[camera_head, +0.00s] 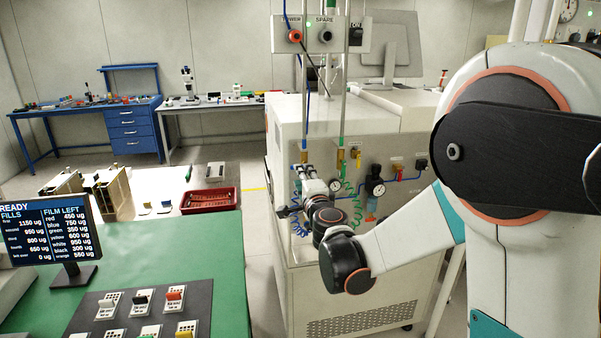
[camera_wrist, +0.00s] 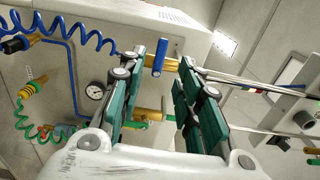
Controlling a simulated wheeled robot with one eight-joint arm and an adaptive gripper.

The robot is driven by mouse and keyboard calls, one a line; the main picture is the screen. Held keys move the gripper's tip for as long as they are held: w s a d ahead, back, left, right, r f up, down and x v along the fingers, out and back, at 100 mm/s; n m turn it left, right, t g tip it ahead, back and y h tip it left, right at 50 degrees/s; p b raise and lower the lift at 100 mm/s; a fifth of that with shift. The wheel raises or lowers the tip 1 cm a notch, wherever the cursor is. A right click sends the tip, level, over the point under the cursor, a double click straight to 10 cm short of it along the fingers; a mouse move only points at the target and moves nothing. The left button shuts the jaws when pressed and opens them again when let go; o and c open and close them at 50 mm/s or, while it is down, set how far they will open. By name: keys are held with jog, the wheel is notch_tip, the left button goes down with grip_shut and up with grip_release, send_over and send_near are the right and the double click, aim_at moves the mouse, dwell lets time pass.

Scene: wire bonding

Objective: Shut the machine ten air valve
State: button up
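An air valve with a blue lever (camera_wrist: 159,57) on a brass body (camera_wrist: 171,65) shows in the wrist view. The lever stands across the line of the brass body. My gripper (camera_wrist: 158,78) is open, its green-padded fingers on either side of the blue lever. I see no contact with the lever. In the head view my gripper (camera_head: 306,174) is at the left part of the white machine's front (camera_head: 350,290), partly hidden by my wrist. A second valve with a green lever (camera_head: 341,157) is to its right. I cannot read which valve belongs to machine ten.
A blue coiled hose (camera_wrist: 75,33), a green coiled hose (camera_head: 354,205) and a gauge (camera_head: 336,185) are close by. Thin vertical pipes (camera_head: 343,85) rise to a panel (camera_head: 325,35) above. A green table (camera_head: 200,270) with a display (camera_head: 50,240) stands at left.

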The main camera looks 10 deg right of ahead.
jog(key=s, duration=0.6)
